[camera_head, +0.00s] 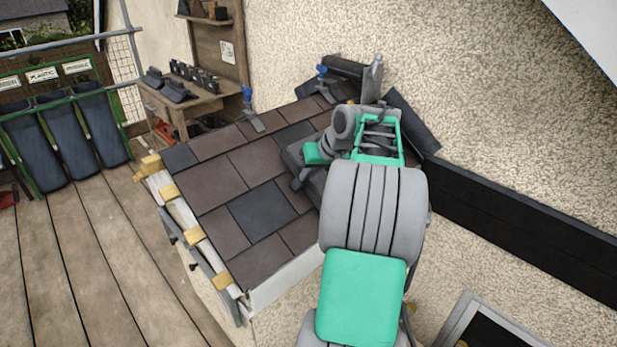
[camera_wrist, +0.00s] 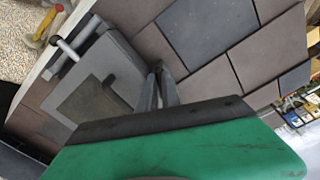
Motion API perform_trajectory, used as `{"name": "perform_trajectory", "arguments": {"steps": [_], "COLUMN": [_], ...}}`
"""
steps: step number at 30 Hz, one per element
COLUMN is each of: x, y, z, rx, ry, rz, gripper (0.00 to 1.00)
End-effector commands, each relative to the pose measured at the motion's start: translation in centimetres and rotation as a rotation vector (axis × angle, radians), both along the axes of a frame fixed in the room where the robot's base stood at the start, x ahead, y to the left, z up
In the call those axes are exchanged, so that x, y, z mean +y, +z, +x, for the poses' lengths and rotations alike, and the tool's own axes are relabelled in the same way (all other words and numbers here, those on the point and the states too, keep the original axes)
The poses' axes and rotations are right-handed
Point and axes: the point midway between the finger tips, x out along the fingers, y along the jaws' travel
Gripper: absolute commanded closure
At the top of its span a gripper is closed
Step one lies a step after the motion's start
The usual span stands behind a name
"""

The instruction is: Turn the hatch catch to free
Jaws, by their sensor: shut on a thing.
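The roof hatch (camera_wrist: 112,62) is a grey frame with a darker pane, set among the slates in the wrist view. My gripper (camera_wrist: 158,72) has its two grey fingers close together at the hatch's edge, shut on what appears to be the hatch catch. The catch itself is mostly hidden between the fingertips, so I cannot tell its angle. In the head view my gripper (camera_head: 298,183) reaches down to the roof, and my arm covers much of the hatch.
Brown and dark slates (camera_head: 262,212) cover the sloping roof around the hatch. A pale rod with a rounded end (camera_wrist: 66,48) lies at the hatch's far side. A workbench (camera_head: 190,105) and several bins (camera_head: 65,140) stand at the left. The rough wall (camera_head: 480,120) rises behind.

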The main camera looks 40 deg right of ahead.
Motion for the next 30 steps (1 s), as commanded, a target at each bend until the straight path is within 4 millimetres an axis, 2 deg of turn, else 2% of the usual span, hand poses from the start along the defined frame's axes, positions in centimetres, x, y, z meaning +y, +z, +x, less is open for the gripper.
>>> {"name": "perform_trajectory", "arguments": {"steps": [15, 30], "x": [-0.29, -0.35], "y": [-0.23, -0.1], "z": [-0.09, -0.11], "rx": [-0.005, -0.005], "ry": [0.304, 0.368], "rz": [-0.205, -0.247], "gripper": [1.0, 1.0]}}
